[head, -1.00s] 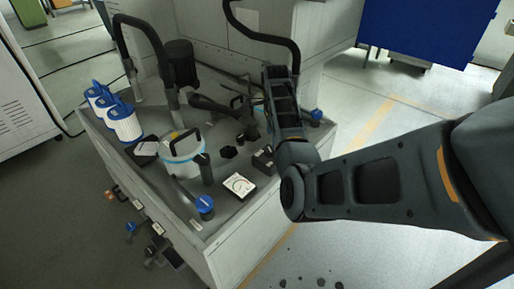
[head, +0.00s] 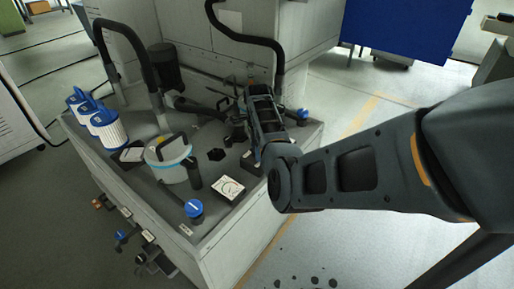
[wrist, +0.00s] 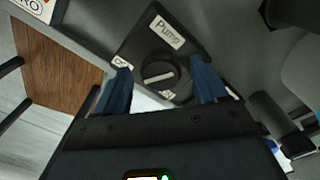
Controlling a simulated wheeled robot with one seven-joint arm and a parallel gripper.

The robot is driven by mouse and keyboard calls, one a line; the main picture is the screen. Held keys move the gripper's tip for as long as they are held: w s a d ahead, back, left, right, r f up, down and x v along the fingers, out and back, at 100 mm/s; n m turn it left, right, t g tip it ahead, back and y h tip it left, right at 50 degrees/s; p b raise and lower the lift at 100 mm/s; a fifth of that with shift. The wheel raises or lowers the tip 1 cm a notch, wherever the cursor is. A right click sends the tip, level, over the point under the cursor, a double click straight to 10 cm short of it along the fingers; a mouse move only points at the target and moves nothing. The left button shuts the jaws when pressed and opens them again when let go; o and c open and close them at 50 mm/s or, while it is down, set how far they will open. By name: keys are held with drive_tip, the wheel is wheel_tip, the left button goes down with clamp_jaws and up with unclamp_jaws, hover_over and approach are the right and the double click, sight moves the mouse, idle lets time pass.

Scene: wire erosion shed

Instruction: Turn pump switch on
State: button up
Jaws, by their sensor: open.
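The pump switch (wrist: 158,76) is a dark round knob with a pale bar across it, on a black plate. A white "Pump" label (wrist: 166,32) is on the same plate. Two smaller labels sit by the knob, one at its left and one below it, partly hidden. The pale bar lies nearly level in the wrist view. My gripper (wrist: 161,68) is open, its two blue fingers on either side of the knob. I cannot tell whether they touch it.
The grey tank top (head: 165,215) carries white filters (head: 107,128), a white canister (head: 168,160), a gauge (head: 228,189) and a blue-capped fitting (head: 194,209). Black hoses (head: 140,40) arch at the back. Open floor (head: 350,245) lies right of the tank.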

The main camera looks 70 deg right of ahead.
drive_tip(key=c, duration=1.1)
drive_tip(key=shift+o, duration=0.2)
drive_tip(key=shift+n, duration=0.3)
drive_tip(key=n+p, duration=0.2)
drive_tip(key=n, duration=0.3)
drive_tip(key=shift+r, duration=0.1)
drive_tip(key=n+p, duration=0.1)
drive_tip(key=n, duration=0.5)
drive_tip(key=shift+p, duration=0.4)
drive_tip(key=shift+n, duration=0.3)
drive_tip(key=o, duration=1.1)
drive_tip(key=shift+c, duration=0.2)
